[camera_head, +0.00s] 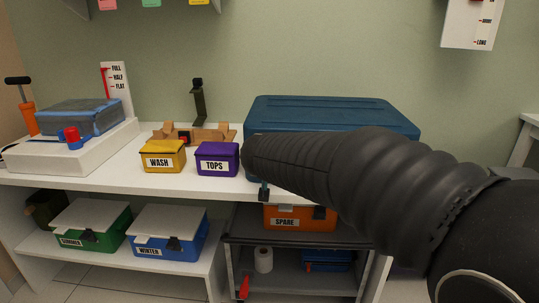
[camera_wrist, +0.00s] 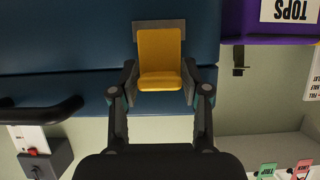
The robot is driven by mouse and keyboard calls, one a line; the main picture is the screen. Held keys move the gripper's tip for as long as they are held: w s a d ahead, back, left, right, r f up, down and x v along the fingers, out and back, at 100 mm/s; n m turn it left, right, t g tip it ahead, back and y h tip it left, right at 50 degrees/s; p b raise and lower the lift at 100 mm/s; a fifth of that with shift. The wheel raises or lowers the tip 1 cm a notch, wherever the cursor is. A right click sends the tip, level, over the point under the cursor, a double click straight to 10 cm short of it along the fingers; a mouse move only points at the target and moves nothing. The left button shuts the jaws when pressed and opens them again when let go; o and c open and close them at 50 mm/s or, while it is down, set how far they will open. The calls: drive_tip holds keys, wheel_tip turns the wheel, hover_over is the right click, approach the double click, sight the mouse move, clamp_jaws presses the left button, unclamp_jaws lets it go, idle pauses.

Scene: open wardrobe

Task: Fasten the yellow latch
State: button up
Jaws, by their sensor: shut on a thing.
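The yellow latch (camera_wrist: 160,55) is a bent plate in front of a grey backing plate (camera_wrist: 182,27) on the large blue case (camera_wrist: 60,40). A dark seam crosses the case on both sides of the latch. My gripper (camera_wrist: 160,75) is shut on the latch, with one finger at each side of it. In the head view the blue case (camera_head: 330,109) lies on the white counter, and my black arm reaches across its front.
A purple TOPS box (camera_head: 217,160) and a yellow WASH box (camera_head: 163,157) stand left of the case. An orange SPARE box (camera_head: 299,218) sits below the counter. A black handle (camera_wrist: 50,112) shows at the left in the wrist view.

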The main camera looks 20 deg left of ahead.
idle(0.5)
drive_tip(key=o, duration=1)
drive_tip(key=shift+w+f, duration=0.1)
drive_tip(key=v, duration=1.2)
